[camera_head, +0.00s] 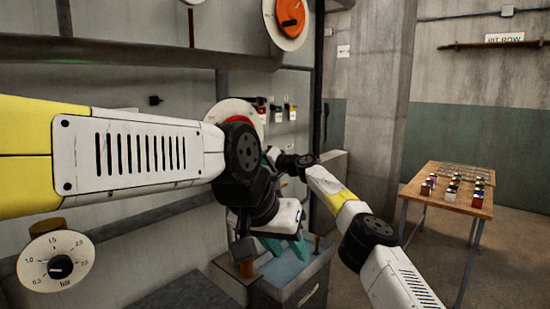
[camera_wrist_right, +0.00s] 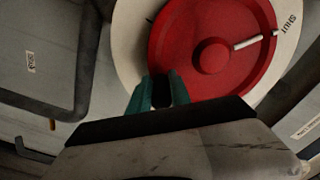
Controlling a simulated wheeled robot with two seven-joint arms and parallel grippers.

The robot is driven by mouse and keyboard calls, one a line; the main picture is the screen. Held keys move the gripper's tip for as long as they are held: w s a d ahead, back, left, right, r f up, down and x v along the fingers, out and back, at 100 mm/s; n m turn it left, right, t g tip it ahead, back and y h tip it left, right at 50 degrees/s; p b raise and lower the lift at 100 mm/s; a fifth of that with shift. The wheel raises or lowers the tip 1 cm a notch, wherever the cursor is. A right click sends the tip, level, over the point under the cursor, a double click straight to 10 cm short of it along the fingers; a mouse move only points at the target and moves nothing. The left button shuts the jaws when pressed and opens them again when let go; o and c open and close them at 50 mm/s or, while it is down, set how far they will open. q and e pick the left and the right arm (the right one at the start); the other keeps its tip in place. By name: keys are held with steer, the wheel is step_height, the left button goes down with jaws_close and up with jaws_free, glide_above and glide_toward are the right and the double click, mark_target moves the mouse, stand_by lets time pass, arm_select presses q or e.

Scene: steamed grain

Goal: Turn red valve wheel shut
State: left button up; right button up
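The red valve wheel (camera_wrist_right: 212,55) fills the top of the right wrist view, on a cream round plate (camera_wrist_right: 128,40) lettered SHUT (camera_wrist_right: 290,24). A white bar on the wheel points up-right towards a white mark beside that word. The teal fingers of my right gripper (camera_wrist_right: 162,92) are at the wheel's lower-left rim, closed around a dark handle (camera_wrist_right: 161,90) that fills the gap. In the head view the wheel (camera_head: 238,120) is mostly hidden behind my left arm. My left gripper (camera_head: 286,246) hangs lower down, teal fingers apart, seemingly empty.
A blue-topped cabinet (camera_head: 300,275) stands below my left gripper. A wooden table (camera_head: 455,180) with several small blocks is at the right. A bar gauge (camera_head: 56,262) and an orange dial (camera_head: 290,14) are on the wall. Open floor lies before the table.

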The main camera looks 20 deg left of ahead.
steer(key=shift+o, duration=1.4)
steer(key=shift+s+d+r, duration=0.1)
steer(key=shift+d+r, duration=0.2)
steer(key=shift+r, duration=0.2)
steer(key=shift+s+d+r, duration=0.1)
steer(key=shift+d+r, duration=0.05)
steer(key=shift+d, duration=0.1)
steer(key=f+v, duration=0.1)
steer(key=v, duration=0.5)
steer(key=shift+s+d+f, duration=0.15)
steer(key=shift+d, duration=0.1)
